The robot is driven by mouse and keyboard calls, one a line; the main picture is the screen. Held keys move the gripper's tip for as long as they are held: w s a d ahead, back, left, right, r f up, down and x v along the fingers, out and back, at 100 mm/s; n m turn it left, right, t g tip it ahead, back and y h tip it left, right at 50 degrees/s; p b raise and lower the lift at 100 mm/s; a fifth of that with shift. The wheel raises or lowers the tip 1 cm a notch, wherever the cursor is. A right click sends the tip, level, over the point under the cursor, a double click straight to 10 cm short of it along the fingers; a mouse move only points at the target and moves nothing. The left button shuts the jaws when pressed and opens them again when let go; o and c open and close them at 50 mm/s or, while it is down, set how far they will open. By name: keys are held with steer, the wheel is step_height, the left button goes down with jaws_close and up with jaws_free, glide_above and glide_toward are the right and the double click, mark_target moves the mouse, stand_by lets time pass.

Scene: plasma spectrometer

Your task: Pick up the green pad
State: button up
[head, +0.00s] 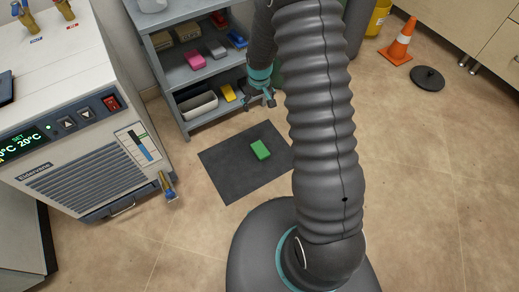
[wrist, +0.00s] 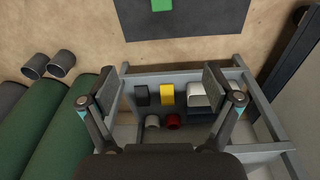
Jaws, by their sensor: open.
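The green pad (head: 260,149) lies on a dark grey mat (head: 227,178) on the floor in the head view. In the wrist view the green pad (wrist: 157,4) shows at the top edge, partly cut off, on the mat (wrist: 200,22). My gripper (head: 263,99) is beyond the mat in the head view, in front of the shelf and apart from the pad. In the wrist view my gripper (wrist: 159,88) has its two fingers wide apart with nothing held between them.
A grey shelf unit (head: 180,82) with pink, yellow, blue and other items stands behind the mat. A chiller (head: 85,140) stands at left. An orange cone (head: 399,44) and a black disc (head: 428,79) are at right. Green cylinders (wrist: 45,125) lie left in the wrist view.

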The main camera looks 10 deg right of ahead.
steer(key=g, duration=0.1)
glide_above(260, 149)
steer(key=shift+n, duration=0.4)
steer(key=f, duration=2.5)
steer(key=shift+s+a+f, duration=0.15)
steer(key=shift+a+f, duration=0.1)
steer(key=shift+a, duration=0.1)
steer(key=shift+d+f, duration=0.2)
steer(key=shift+f, duration=1.25)
steer(key=shift+d+f, duration=0.15)
steer(key=shift+f, duration=1.3)
steer(key=shift+w, duration=0.2)
steer(key=c, duration=1.1)
steer(key=shift+r, duration=0.1)
steer(key=shift+r, duration=0.5)
steer(key=r, duration=0.2)
steer(key=s+r, duration=0.1)
steer(key=shift+d+r, duration=0.35)
steer(key=shift+d, duration=0.05)
steer(key=s+d+r, duration=0.4)
steer(key=s, duration=0.1)
steer(key=s+d+r, duration=0.2)
steer(key=s, duration=0.1)
steer(key=shift+d, duration=0.3)
